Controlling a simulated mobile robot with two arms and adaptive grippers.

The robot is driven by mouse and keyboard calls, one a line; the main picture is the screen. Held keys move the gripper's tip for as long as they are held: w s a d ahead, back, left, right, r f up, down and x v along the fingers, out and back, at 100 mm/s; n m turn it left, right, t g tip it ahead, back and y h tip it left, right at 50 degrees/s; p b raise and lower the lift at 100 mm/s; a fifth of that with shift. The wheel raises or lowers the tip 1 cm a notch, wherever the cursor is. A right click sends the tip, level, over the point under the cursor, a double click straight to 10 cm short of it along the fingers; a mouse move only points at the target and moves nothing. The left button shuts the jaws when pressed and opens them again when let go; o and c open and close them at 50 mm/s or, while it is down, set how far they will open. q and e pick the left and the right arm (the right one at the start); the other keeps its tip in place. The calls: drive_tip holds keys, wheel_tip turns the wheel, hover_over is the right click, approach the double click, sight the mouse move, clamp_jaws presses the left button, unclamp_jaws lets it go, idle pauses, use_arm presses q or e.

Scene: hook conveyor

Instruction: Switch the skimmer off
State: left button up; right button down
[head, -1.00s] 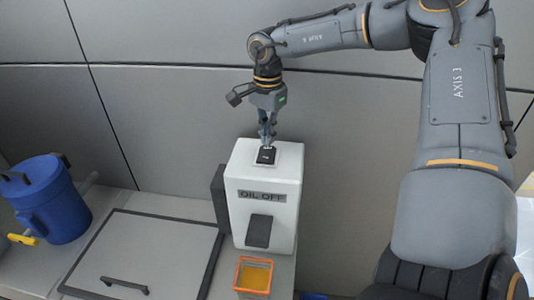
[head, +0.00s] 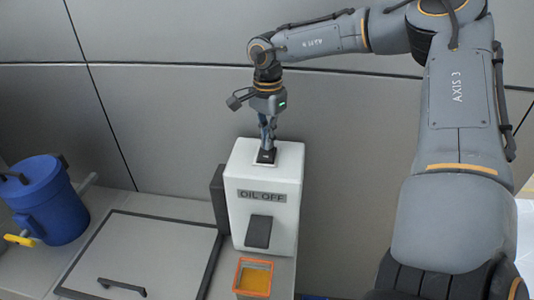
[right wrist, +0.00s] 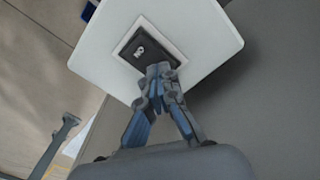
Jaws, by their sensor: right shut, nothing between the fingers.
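My left gripper is not in view.
An orange-rimmed tray (head: 253,277) with yellow liquid stands in front of the skimmer. A flat lid with a dark handle (head: 122,288) lies to the left. A blue container (head: 48,200) with a yellow tap stands at far left. A grey wall is close behind.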

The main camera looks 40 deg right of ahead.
drive_tip(key=shift+f, duration=0.2)
drive_tip(key=shift+r+p, duration=1.8)
drive_tip(key=shift+r, duration=1.75)
drive_tip(key=shift+f, duration=0.1)
